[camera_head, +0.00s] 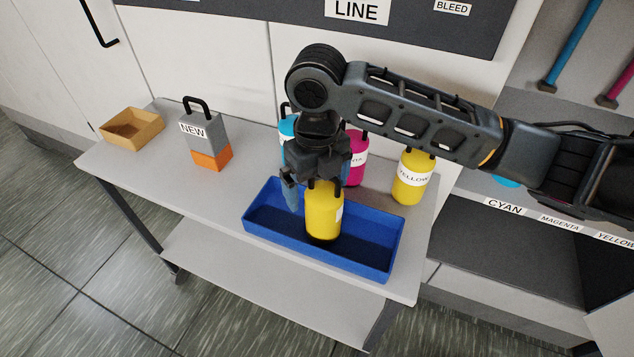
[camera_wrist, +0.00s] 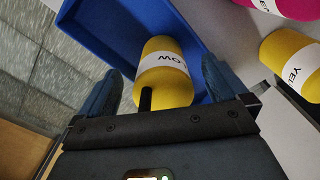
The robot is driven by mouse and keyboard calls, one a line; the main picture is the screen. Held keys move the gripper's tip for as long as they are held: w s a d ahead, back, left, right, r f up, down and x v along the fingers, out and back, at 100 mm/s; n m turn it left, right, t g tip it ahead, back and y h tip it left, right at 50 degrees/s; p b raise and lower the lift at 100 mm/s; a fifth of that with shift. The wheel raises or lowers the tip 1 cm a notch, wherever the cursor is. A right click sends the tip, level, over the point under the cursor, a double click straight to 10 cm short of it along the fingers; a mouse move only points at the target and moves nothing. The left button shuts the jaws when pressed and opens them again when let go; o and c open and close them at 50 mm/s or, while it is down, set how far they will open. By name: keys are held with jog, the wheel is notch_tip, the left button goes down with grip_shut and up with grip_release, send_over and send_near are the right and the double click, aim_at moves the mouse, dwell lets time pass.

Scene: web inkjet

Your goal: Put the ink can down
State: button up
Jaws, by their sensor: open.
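A yellow ink can (camera_head: 324,212) with a white label stands in the blue tray (camera_head: 262,227) on the table. It also shows in the wrist view (camera_wrist: 163,78), between my fingers, with its black handle toward my palm. My gripper (camera_head: 308,198) is directly over and around the can's top, pointing down. In the wrist view my gripper's fingers (camera_wrist: 158,88) are spread, with a gap on each side of the can. The can's far side and part of its top are hidden by my gripper in the head view.
Behind the tray stand a second yellow can (camera_head: 412,178), a magenta can (camera_head: 356,160) and a mostly hidden cyan can (camera_head: 287,128). A grey and orange container (camera_head: 208,138) labelled NEW and a small tan box (camera_head: 133,128) stand at left. The table between them and the tray is clear.

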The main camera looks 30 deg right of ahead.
notch_tip(320, 180, up, 12)
jog(key=a+m+t+y, duration=0.7)
jog(key=a+m+y, duration=0.5)
jog(key=a, duration=1.1)
jog(key=s+d+f+m+t+h, duration=0.4)
jog(key=s+d+f+m+h, duration=0.15)
jog(key=s+m, duration=0.45)
jog(key=s+d+f+m+t+h, duration=0.4)
jog(key=s+d+f+m, duration=0.3)
jog(key=m, duration=0.5)
jog(key=s+d+r+m+h, duration=0.1)
jog(key=s+d+r, duration=0.1)
jog(key=s+d, duration=0.3)
jog(key=s+d+r+m+h, duration=0.1)
jog(key=s+d, duration=0.4)
jog(key=s, duration=0.8)
jog(key=shift+s+d+r+b, duration=0.25)
jog(key=shift+s+r+b, duration=0.15)
jog(key=shift+r, duration=0.5)
